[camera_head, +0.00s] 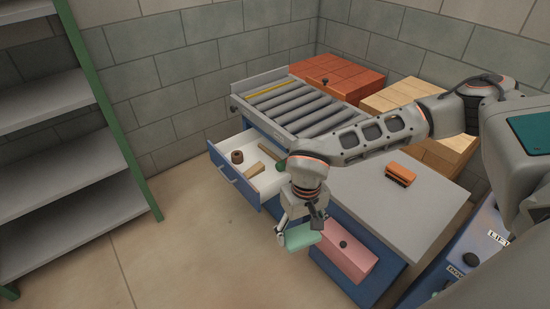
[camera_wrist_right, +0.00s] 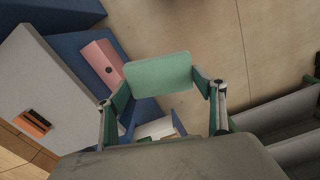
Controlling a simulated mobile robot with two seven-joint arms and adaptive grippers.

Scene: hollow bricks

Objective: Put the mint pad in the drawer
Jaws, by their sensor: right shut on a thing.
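The mint pad (camera_head: 302,237) is a flat pale green slab held in my right gripper (camera_head: 299,226), out in front of the workbench and above the floor. In the right wrist view the mint pad (camera_wrist_right: 158,72) spans the space between the two fingers of the right gripper (camera_wrist_right: 161,95). The open drawer (camera_head: 232,181) has a blue front and white inside, and sticks out at the bench's left; the gripper is in front and to the right of it. Part of the drawer (camera_wrist_right: 155,129) shows low in the wrist view. My left gripper is not in view.
The drawer holds a brown ring (camera_head: 237,157) and a wooden piece (camera_head: 255,170). A pink box-like front (camera_head: 350,262) with a dark knob juts out below the benchtop (camera_head: 400,210). An orange-brown brush-like block (camera_head: 399,174) lies on top. Grey shelves (camera_head: 60,150) stand left; floor between is clear.

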